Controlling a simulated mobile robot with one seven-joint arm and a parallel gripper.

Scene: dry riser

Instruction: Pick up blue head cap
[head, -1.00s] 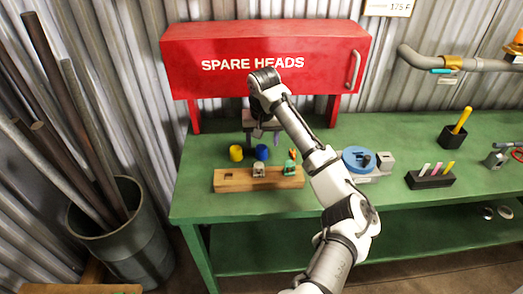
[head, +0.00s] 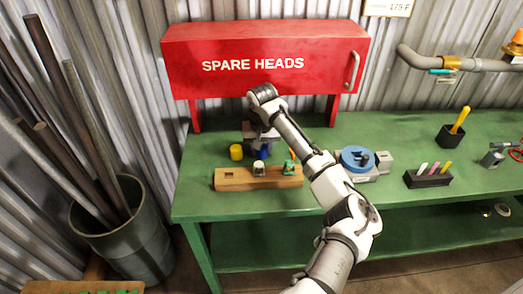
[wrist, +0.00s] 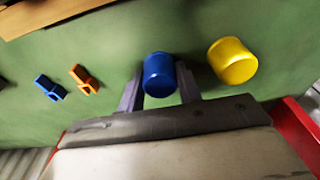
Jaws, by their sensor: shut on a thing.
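The blue head cap (wrist: 160,72) is a short cylinder on the green bench. In the wrist view it sits between the two fingers of my gripper (wrist: 160,86), which is shut on it. In the head view my gripper (head: 262,147) reaches down over the blue cap (head: 261,154), which is partly hidden by it. I cannot tell whether the cap is clear of the bench.
A yellow cap (head: 236,152) stands just left of the blue one. A wooden block (head: 232,180) with sprinkler heads lies in front. The red SPARE HEADS cabinet (head: 265,65) is behind. A blue round vise (head: 356,158) and a black marker holder (head: 428,178) are to the right.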

